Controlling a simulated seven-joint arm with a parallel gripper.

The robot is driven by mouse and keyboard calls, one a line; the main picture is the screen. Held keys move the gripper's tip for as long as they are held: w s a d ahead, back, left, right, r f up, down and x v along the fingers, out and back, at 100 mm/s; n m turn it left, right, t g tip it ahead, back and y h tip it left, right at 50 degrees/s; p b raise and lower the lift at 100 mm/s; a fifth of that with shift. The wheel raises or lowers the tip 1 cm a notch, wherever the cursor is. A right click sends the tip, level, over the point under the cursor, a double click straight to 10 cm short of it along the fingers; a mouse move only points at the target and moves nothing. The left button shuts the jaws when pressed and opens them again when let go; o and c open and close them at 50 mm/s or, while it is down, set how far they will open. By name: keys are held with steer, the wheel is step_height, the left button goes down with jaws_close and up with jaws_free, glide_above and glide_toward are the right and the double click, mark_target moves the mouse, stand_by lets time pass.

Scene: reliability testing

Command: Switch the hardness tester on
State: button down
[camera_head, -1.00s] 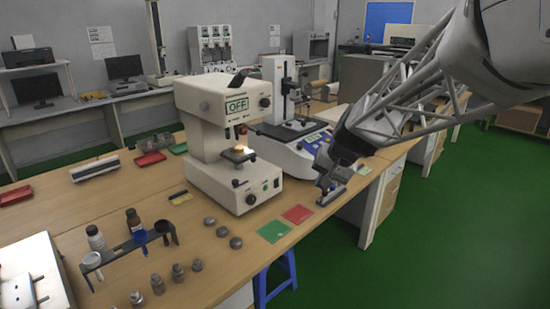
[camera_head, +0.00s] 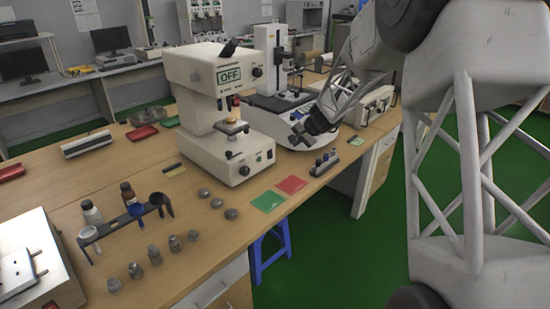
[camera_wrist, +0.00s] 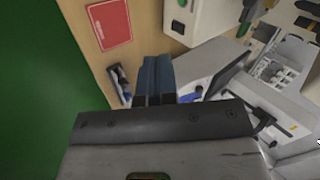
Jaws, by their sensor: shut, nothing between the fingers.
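The hardness tester (camera_head: 197,138) is a cream bench machine with a screen (camera_head: 229,75) that reads OFF in green. Its base front carries a dark round knob (camera_head: 244,170) and a small green button (camera_head: 270,154). In the wrist view part of its cream base (camera_wrist: 205,22) shows at the top, with a green spot (camera_wrist: 182,3) and a dark knob (camera_wrist: 177,27). My gripper (camera_head: 297,136) is right of the tester's base, in front of the second machine, apart from the tester. In the wrist view its fingers (camera_wrist: 157,78) are together and empty.
A second white machine (camera_head: 262,113) stands behind my gripper. A small rack of dark cylinders (camera_head: 325,164) stands at the table edge below it. Red (camera_head: 291,184) and green (camera_head: 268,201) cards lie flat in front of the tester. Several grey discs and weights are to the left.

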mark_target(271, 155)
steer(key=w+f+m, duration=0.2)
steer(key=w+f, duration=0.9)
steer(key=shift+w+d+t, duration=0.2)
steer(key=shift+w+t, duration=0.05)
steer(key=shift+t, duration=0.15)
steer(key=shift+a+f, duration=0.1)
steer(key=shift+f, duration=0.1)
steer(key=shift+w+a+r+x, duration=0.1)
steer(key=shift+x, duration=1.65)
steer(key=shift+w+a+r+x, duration=0.1)
steer(key=shift+x, duration=1.6)
steer(key=shift+a+r+x, duration=0.1)
steer(key=shift+x, duration=1.65)
steer(key=shift+w+a+f, duration=0.15)
steer(key=shift+w+a, duration=0.85)
steer(key=shift+w, duration=0.1)
